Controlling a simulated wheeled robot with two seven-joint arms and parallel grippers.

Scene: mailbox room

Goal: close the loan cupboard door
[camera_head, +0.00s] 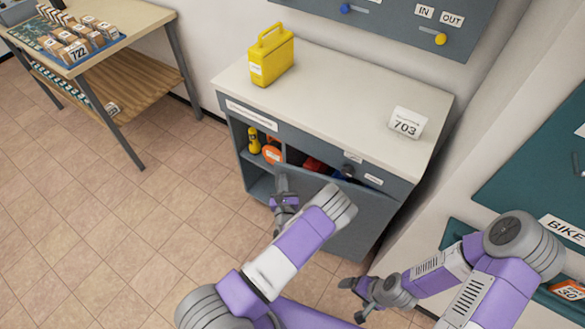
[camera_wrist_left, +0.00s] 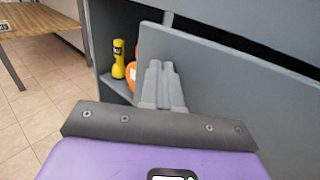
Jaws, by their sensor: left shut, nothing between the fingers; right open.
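The grey loan cupboard (camera_head: 259,188) has a pale top and stands against the wall. Its grey door (camera_head: 355,222) is partly open, swung out from the right side, with a gap at the left showing the shelves. My left gripper (camera_head: 281,178) is shut and empty at the door's free left edge. In the left wrist view its fingertips (camera_wrist_left: 160,75) overlap the edge of the door (camera_wrist_left: 235,105); I cannot tell whether they touch it. My right gripper (camera_head: 352,298) is open and empty, low in front of the cupboard's right side.
A yellow torch (camera_head: 254,141) and an orange round item (camera_head: 272,152) sit inside the cupboard. A yellow case (camera_head: 271,60) and a 703 sign (camera_head: 406,123) stand on top. A table (camera_head: 128,18) is at the left. The floor left of the cupboard is clear.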

